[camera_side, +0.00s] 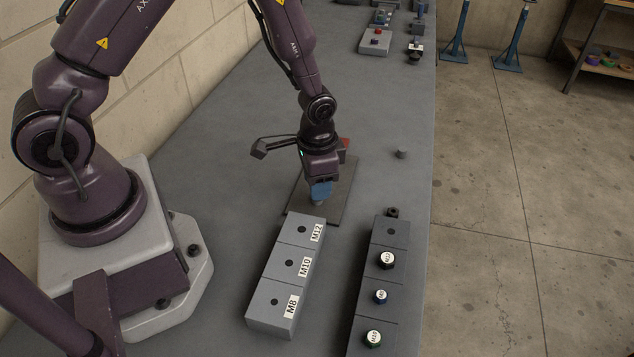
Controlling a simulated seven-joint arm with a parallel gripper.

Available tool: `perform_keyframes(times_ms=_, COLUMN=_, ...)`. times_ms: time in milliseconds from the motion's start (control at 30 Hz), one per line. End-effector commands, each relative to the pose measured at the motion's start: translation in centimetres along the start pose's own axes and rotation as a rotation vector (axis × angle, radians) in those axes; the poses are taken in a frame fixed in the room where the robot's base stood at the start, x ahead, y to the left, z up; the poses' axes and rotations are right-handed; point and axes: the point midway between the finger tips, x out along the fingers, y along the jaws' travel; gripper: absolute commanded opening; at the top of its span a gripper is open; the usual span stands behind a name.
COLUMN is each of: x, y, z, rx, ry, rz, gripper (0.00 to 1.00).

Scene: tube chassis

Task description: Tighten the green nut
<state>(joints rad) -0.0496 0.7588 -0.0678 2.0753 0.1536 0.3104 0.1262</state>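I cannot tell whether that piece is part of the gripper or something held. The gap between the fingers is not visible.
A grey block (279,259) marked M12, M10 and M8 has holes. The bench (225,165) has bare room around these.

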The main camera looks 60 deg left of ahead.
Motion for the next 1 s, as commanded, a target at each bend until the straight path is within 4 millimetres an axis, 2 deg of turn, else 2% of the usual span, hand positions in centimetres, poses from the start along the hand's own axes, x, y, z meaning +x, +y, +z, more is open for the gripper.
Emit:
perform_keyframes(times_ms=167, x=-1.05, y=0.02, z=0.03, rx=-0.013, ry=-0.001, rz=0.000, gripper=0.38)
perform_keyframes(times_ms=233, x=-1.04, y=0.05, z=0.05, rx=-0.090, ry=-0.002, rz=0.000, gripper=0.38)
perform_keyframes(times_ms=433, x=-1.03, y=0.07, z=0.04, rx=-0.493, ry=-0.002, rz=-0.001, gripper=0.38)
perform_keyframes(times_ms=667, x=-1.02, y=0.07, z=0.04, rx=-0.725, ry=-0.002, rz=-0.001, gripper=0.38)
perform_keyframes(times_ms=900, x=-1.02, y=0.07, z=0.03, rx=-1.179, ry=-0.001, rz=-0.001, gripper=0.38)
perform_keyframes(times_ms=1000, x=-1.02, y=0.02, z=0.06, rx=-1.263, ry=-0.002, rz=-0.001, gripper=0.38)
